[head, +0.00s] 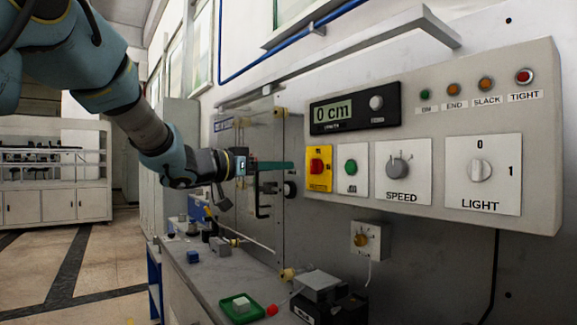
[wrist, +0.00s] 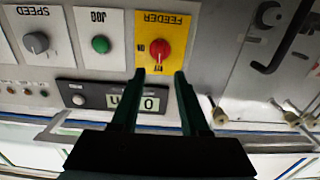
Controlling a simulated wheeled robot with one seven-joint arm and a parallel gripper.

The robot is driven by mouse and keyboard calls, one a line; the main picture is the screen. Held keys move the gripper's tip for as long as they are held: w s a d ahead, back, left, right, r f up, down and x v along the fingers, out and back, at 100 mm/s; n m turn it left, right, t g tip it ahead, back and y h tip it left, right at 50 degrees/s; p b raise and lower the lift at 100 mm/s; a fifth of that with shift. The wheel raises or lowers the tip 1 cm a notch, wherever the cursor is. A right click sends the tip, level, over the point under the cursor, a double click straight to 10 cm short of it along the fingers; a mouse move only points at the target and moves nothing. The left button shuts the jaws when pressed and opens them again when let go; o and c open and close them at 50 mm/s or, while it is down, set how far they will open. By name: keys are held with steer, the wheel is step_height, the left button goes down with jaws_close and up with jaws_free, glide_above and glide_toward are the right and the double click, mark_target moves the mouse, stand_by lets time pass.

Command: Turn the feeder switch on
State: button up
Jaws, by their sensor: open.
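The feeder switch is a red rotary knob (head: 317,166) on a yellow plate (head: 319,185) at the left end of the grey control panel. The wrist view, upside down, shows the red knob (wrist: 156,51) on its yellow FEEDER plate (wrist: 176,33), with small position labels beside the knob. My gripper (head: 290,165) is just left of the yellow plate in the head view. Its two green fingers (wrist: 160,74) are apart and empty, with the tips short of the knob in the wrist view. Contact with the knob is not visible.
The green JOG button (head: 350,167), SPEED knob (head: 399,167) and LIGHT switch (head: 480,171) sit right of the feeder switch. A display (head: 333,112) is above. A black hooked handle (head: 262,203) is close below my gripper. Small parts and a green tray (head: 229,312) lie on the bench.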

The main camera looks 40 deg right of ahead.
mark_target(311, 165)
steer(key=d, duration=0.3)
steer(key=d+p, duration=0.1)
steer(key=d, duration=0.2)
steer(key=d+p, duration=0.1)
steer(key=d, duration=0.2)
steer(key=shift+s, duration=0.3)
steer(key=shift+c, duration=0.2)
jaws_close()
